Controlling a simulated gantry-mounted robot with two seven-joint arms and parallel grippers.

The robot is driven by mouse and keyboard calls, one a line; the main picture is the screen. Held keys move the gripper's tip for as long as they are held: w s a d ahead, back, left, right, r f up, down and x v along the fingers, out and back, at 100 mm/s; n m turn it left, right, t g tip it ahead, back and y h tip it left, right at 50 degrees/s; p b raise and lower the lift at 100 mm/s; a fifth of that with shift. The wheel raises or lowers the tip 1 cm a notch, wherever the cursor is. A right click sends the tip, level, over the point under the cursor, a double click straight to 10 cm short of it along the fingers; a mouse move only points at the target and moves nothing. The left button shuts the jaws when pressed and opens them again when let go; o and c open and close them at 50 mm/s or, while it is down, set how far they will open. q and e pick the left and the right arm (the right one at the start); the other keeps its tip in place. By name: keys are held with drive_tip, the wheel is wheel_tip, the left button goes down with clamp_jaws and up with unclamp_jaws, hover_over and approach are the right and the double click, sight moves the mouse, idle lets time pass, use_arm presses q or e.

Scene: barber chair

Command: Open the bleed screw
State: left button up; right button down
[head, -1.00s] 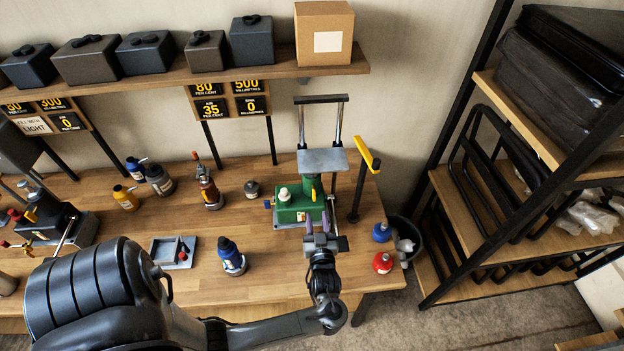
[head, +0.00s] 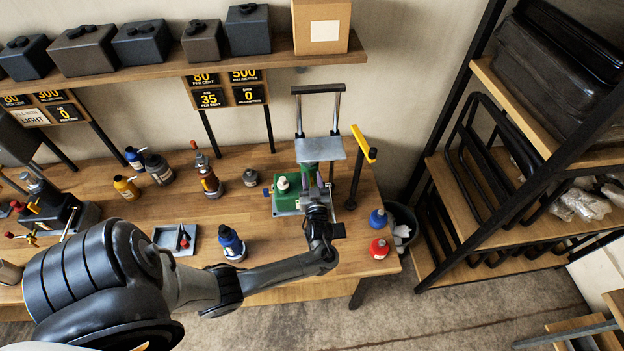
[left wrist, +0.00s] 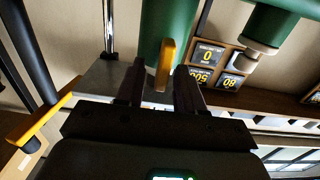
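The green hydraulic unit (head: 288,190) stands on a grey base plate at the right of the bench, under a press frame. It has a white cap (head: 282,183) and a small blue knob (head: 266,191) on its left side. I cannot tell for certain which part is the bleed screw. A yellow tab (left wrist: 166,64) on the green body shows in the left wrist view. My left gripper (head: 318,188) is at the front of the unit. Its fingers (left wrist: 160,84) are open around the yellow tab, with gaps on both sides. My right gripper is not in view.
A black lever with a yellow handle (head: 362,144) stands right of the press. The shelf rack (head: 470,170) is further right.

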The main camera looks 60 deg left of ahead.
use_arm(q)
clamp_jaws()
idle(0.3)
drive_tip(key=n+b, duration=0.2)
drive_tip(key=shift+s+a+f+n+b, duration=0.1)
drive_tip(key=shift+s+f+n+b, duration=0.15)
drive_tip(key=shift+n+b, duration=0.15)
drive_tip(key=n+b, duration=0.4)
drive_tip(key=s+n+b, duration=0.1)
drive_tip(key=n+b, duration=0.1)
drive_tip(key=shift+a+f, duration=0.2)
drive_tip(key=shift+f, duration=0.1)
drive_tip(key=shift+n+b, duration=1.3)
drive_tip(key=shift+n, duration=0.3)
